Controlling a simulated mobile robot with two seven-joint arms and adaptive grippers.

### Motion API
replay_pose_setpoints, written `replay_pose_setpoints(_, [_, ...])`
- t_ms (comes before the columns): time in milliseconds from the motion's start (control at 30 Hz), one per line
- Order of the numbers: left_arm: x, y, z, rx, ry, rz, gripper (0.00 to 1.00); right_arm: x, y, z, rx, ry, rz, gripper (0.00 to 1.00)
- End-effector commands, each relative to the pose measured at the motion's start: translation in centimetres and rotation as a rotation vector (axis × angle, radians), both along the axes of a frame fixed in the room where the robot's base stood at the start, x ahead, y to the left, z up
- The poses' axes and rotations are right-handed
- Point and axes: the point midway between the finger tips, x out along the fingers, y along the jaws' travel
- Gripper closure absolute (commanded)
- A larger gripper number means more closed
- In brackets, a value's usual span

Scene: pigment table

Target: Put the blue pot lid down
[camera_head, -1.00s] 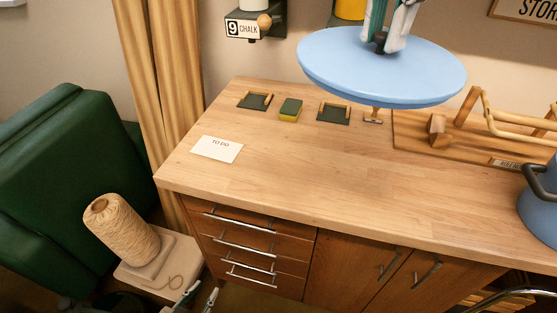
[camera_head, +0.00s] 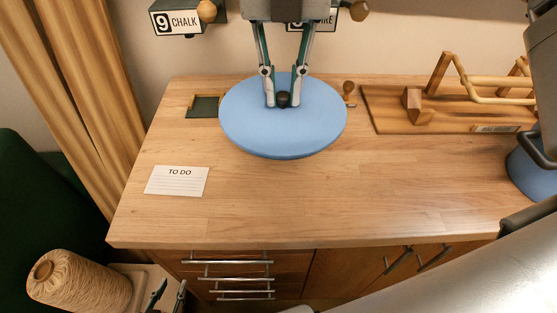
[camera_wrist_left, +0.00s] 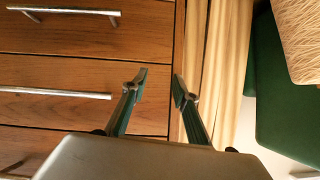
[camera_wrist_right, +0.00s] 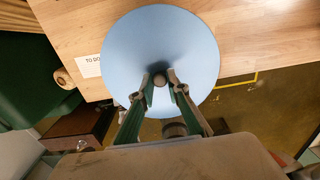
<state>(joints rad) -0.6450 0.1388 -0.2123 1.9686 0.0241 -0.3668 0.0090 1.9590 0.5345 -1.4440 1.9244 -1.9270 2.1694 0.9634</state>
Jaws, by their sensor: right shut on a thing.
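The blue pot lid (camera_head: 285,138) is a flat round disc with a small black knob. It is level over the back middle of the table; I cannot tell whether it touches the top. My right gripper (camera_head: 283,101) is above it, shut on the knob. The right wrist view also shows the lid (camera_wrist_right: 165,38) and the gripper (camera_wrist_right: 160,78) pinching its knob. The lid hides part of the table behind it. My left gripper (camera_wrist_left: 160,84) is open and empty in front of the drawers; its tips show at the lower left of the head view (camera_head: 165,293).
A TO DO card (camera_head: 177,181) lies left on the wooden table (camera_head: 300,205). A dark tray (camera_head: 204,106) sits left of the lid, a small wooden-handled tool (camera_head: 348,92) right. A wooden rack (camera_head: 430,110) and blue pot (camera_head: 530,172) stand further right. The front middle is clear.

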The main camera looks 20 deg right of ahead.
Motion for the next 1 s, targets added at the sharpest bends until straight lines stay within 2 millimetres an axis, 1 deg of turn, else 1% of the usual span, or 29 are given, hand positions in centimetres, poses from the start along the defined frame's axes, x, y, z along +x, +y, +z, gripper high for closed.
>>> replay_pose_setpoints(33, [-0.5, 0.0, -0.6, 0.000, 0.012, -0.001, 0.71, -0.1, 0.0, -1.4, 0.000, 0.006, 0.002, 1.00])
replay_pose_setpoints(200, [-1.4, 0.0, -1.7, 0.005, 0.034, -0.002, 0.71, -0.1, 0.0, -5.6, -0.001, 0.007, 0.000, 1.00])
replay_pose_setpoints(400, [-0.9, 0.0, -1.5, 0.004, 0.024, -0.002, 0.71, -0.1, 0.0, -10.2, -0.002, 0.006, -0.002, 1.00])
replay_pose_setpoints(500, [-0.4, 0.0, -1.1, 0.004, 0.014, -0.002, 0.71, -0.1, 0.0, -12.0, 0.000, 0.003, -0.003, 1.00])
replay_pose_setpoints(600, [-0.1, 0.0, -0.6, 0.004, 0.004, -0.001, 0.71, -0.1, 0.0, -13.0, 0.000, 0.002, -0.003, 1.00])
replay_pose_setpoints(767, [0.0, 0.0, -0.5, 0.003, 0.000, -0.001, 0.71, 0.0, 0.0, -13.8, 0.000, 0.001, -0.003, 1.00])
replay_pose_setpoints(867, [0.0, 0.1, -0.6, 0.004, 0.002, -0.001, 0.71, -0.1, 0.0, -14.9, -0.001, 0.004, -0.003, 1.00])
replay_pose_setpoints(1000, [-0.2, 0.1, -0.8, 0.005, 0.006, -0.001, 0.71, -0.1, 0.0, -17.0, -0.001, 0.004, -0.004, 1.00])
